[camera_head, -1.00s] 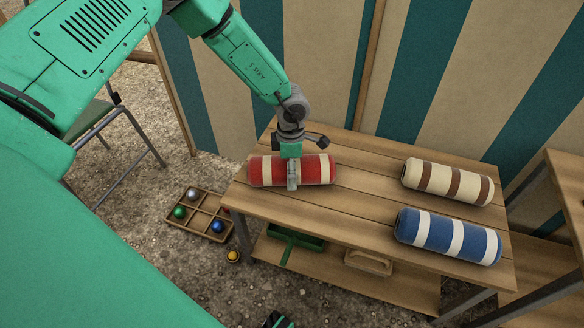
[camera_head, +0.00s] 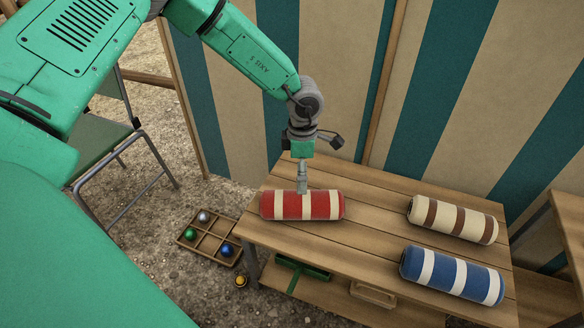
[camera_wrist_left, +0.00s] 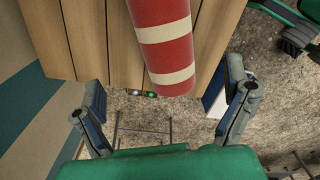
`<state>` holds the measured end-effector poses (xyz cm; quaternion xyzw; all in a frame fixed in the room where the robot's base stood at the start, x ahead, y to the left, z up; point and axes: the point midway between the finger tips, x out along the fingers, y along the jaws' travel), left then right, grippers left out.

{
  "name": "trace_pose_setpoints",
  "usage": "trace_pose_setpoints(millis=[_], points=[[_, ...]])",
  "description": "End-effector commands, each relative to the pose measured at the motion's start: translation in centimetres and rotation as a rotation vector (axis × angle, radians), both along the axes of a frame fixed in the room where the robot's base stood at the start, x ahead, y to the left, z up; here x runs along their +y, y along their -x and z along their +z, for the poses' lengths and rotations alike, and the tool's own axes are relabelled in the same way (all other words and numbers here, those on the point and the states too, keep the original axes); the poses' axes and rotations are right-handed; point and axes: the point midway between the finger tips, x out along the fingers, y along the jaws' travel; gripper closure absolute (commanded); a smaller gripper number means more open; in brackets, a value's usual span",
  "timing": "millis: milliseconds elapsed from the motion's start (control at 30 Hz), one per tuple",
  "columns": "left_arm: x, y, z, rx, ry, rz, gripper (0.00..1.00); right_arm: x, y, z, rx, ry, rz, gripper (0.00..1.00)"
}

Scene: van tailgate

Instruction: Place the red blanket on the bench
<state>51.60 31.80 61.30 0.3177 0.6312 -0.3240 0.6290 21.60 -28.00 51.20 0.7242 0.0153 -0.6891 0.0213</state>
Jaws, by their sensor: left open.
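The red blanket (camera_head: 302,205), a roll with cream bands, lies along the left end of the wooden bench (camera_head: 345,230). My left gripper (camera_head: 303,188) is above and just behind the blanket's middle, pointing down. In the left wrist view the blanket (camera_wrist_left: 172,55) lies between and beyond the spread fingers (camera_wrist_left: 165,85), with a gap on both sides. The left gripper is open and holds nothing. A green and dark part, apparently my right gripper (camera_wrist_left: 292,32), shows at the top right of the wrist view; its jaws are unclear.
A cream-and-brown roll (camera_head: 452,219) and a blue-and-white roll (camera_head: 452,274) lie at the bench's right. A divided tray (camera_head: 209,238) with balls and a yellow ball (camera_head: 241,281) are on the ground. A chair (camera_head: 115,135) stands left; a striped wall (camera_head: 340,70) rises behind.

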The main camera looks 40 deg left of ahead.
Motion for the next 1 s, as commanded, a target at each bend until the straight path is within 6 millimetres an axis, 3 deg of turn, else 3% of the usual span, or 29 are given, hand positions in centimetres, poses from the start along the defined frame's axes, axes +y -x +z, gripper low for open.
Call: trace_pose_setpoints(millis=[167,267,367,500,667,900,1000], points=[[0.0,0.2,0.0,0.002,-0.01,-0.014,0.06,0.0,0.0,0.1,0.0,0.0,0.0,0.6],[0.2,1.5,-1.3,0.008,-0.068,-0.108,0.06,0.0,0.0,0.0,0.0,0.0,0.0,0.6],[0.7,4.0,-3.6,0.017,-0.181,-0.319,0.06,0.0,0.0,0.0,0.0,0.0,0.0,0.6],[1.3,8.1,-6.7,0.02,-0.332,-0.735,0.06,0.0,0.0,0.0,0.0,0.0,0.0,0.6],[0.7,12.4,-9.0,0.015,-0.396,-1.169,0.06,0.0,0.0,0.0,0.0,0.0,0.0,0.6],[-1.9,22.3,-10.8,-0.001,-0.275,-1.871,0.06,0.0,0.0,0.0,0.0,0.0,0.0,0.6],[-2.7,26.2,-10.7,-0.013,-0.179,-2.068,0.06,0.0,0.0,0.0,0.0,0.0,0.0,0.6]])
